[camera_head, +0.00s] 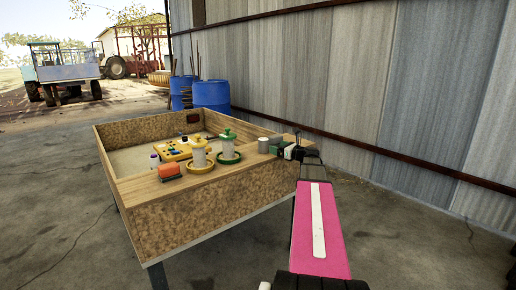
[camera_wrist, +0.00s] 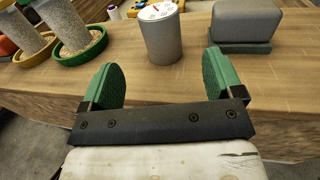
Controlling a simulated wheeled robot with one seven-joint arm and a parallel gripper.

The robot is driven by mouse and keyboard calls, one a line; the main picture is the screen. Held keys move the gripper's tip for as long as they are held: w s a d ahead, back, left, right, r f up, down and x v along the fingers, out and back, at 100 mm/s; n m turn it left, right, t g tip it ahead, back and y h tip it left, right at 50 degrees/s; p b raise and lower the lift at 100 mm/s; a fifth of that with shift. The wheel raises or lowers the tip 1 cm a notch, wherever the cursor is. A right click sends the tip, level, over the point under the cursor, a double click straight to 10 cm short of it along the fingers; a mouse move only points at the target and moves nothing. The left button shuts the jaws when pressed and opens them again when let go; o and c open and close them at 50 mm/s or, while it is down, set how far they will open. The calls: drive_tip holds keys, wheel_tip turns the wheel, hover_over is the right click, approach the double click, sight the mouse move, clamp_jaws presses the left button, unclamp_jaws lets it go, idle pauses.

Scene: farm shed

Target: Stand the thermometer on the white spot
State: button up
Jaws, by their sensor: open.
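A grey cylinder (camera_wrist: 161,42) with a white, dial-like top marked in red stands upright on the wooden ledge; it may be the thermometer. It also shows in the head view (camera_head: 263,146), just left of my gripper (camera_head: 280,150). In the wrist view my gripper (camera_wrist: 162,66) is open, its two green finger pads apart and nothing between them. The cylinder stands just beyond the fingertips, roughly centred between them and not visibly touched. I cannot make out a white spot for certain in either view.
A grey block (camera_wrist: 245,24) stands close beside the right finger. Grain feeders with a yellow base (camera_head: 200,167) and a green base (camera_head: 228,157) stand left along the ledge, with an orange-red object (camera_head: 169,170) beyond. The wooden box (camera_head: 200,205) has raised walls. Bare ledge lies before the cylinder.

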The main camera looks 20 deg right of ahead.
sight(263, 142)
drive_tip(key=x, duration=1)
drive_tip(key=shift+w, duration=0.1)
drive_tip(key=c, duration=1.1)
drive_tip(key=shift+r, duration=0.2)
drive_tip(key=shift+c, duration=0.2)
